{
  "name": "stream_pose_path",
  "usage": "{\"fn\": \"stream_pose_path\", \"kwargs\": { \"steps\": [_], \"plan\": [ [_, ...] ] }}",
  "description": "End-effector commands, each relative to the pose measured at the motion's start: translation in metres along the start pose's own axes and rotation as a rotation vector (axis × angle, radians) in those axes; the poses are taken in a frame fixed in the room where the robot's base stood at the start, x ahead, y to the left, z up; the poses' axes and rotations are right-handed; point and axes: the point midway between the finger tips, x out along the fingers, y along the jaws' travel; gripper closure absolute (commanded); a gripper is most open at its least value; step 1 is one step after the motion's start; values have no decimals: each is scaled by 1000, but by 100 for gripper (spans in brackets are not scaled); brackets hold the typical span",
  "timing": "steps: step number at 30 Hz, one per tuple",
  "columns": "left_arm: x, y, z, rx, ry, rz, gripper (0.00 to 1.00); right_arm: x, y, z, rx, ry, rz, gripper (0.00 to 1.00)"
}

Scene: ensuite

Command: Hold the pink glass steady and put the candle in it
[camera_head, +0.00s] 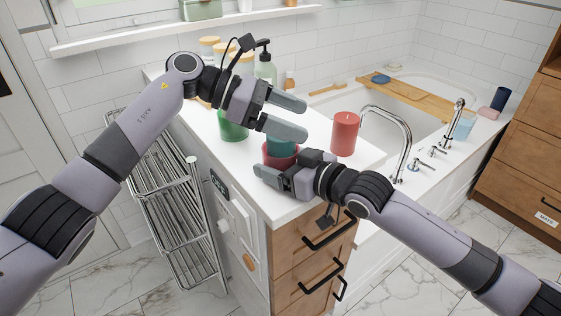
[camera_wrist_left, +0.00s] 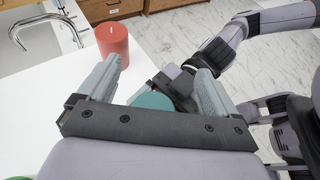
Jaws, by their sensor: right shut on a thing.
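The pink glass (camera_head: 267,155) stands near the counter's front corner, partly hidden by my grippers. My right gripper (camera_head: 268,176) is shut on it from the front. A teal candle (camera_head: 281,147) shows at the glass's mouth, seemingly inside it; how deep it sits is hidden. The teal candle also shows between the fingers in the left wrist view (camera_wrist_left: 152,101). My left gripper (camera_head: 303,118) is open, with its fingers apart just above the teal candle. I see no contact between them.
A red candle (camera_head: 345,134) with a wick stands to the right, near the sink (camera_head: 367,135) and its curved tap. A green vessel (camera_head: 233,126), a pump bottle (camera_head: 265,66) and jars stand behind my left gripper. A metal rack (camera_head: 165,205) is left of the counter.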

Motion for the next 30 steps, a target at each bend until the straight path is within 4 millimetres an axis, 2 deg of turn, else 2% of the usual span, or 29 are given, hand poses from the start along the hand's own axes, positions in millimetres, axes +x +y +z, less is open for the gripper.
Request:
{"fn": "stream_pose_path", "kwargs": {
  "steps": [7, 11, 24, 30],
  "plan": [
    [0, 0, -1, -1, 2, 0, 8, 0, 0, 0, 0, 1, 0, 55],
    [-10, 1, -1, -1, 2, 2, 8, 0, 0, 0, 0, 1, 0, 55],
    [-96, 0, 0, 0, 1, 3, 8, 0, 0, 0, 0, 1, 0, 55],
    [-117, 0, 0, 0, 1, 1, 8, 0, 0, 0, 0, 1, 0, 55]
  ]
}}
